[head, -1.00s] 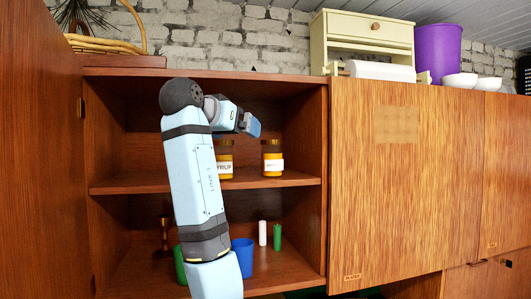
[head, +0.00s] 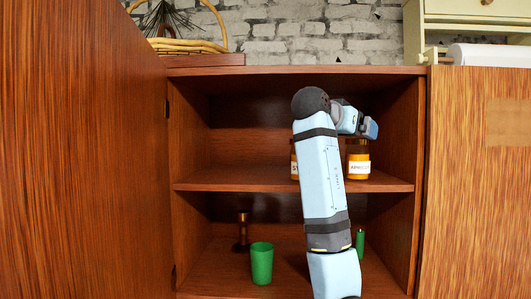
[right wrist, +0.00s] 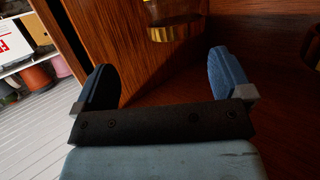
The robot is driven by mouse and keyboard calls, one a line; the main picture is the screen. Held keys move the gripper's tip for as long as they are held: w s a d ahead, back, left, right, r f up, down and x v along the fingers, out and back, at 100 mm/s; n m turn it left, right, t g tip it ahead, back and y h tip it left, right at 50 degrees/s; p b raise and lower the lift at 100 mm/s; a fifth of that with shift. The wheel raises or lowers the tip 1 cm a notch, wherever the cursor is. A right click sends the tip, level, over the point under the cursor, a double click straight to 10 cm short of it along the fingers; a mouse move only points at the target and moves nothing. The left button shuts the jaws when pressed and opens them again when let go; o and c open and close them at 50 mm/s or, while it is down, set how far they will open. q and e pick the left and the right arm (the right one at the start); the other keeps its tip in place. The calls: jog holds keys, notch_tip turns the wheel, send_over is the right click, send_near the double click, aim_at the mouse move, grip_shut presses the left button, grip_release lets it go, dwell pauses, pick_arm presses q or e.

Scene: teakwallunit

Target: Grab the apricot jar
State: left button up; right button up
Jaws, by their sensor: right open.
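The apricot jar (head: 358,168), amber with a white label, stands upright on the upper shelf of the open cabinet, toward the right. The label is only partly readable. My right gripper (head: 371,128) is above and in front of the jar in the head view, close to its top. In the right wrist view the gripper (right wrist: 163,78) is open, with nothing between its fingers. The bottom of an amber jar (right wrist: 174,30) shows beyond the fingers there; its label is not visible. My left gripper is not in view.
A second jar (head: 294,165) stands left of the apricot jar, mostly hidden by my arm. The upper shelf (head: 235,183) is clear at left. Below are a green cup (head: 262,262), a brown goblet-like piece (head: 242,232) and a small green item (head: 360,243).

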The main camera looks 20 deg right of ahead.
jog(key=p+x, duration=0.2)
jog(key=x, duration=0.3)
jog(key=shift+d+r+p, duration=0.25)
jog(key=shift+d+p, duration=0.05)
jog(key=shift+p, duration=0.1)
jog(key=shift+d+f, duration=0.1)
jog(key=shift+d, duration=0.05)
jog(key=shift+c, duration=0.8)
jog(key=shift+s+a, duration=0.1)
jog(key=shift+a, duration=0.15)
jog(key=c, duration=1.6)
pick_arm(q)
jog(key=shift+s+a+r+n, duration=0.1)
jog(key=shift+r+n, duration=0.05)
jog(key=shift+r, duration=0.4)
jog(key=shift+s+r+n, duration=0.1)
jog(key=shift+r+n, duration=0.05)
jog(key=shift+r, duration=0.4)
pick_arm(e)
jog(key=shift+c, duration=0.3)
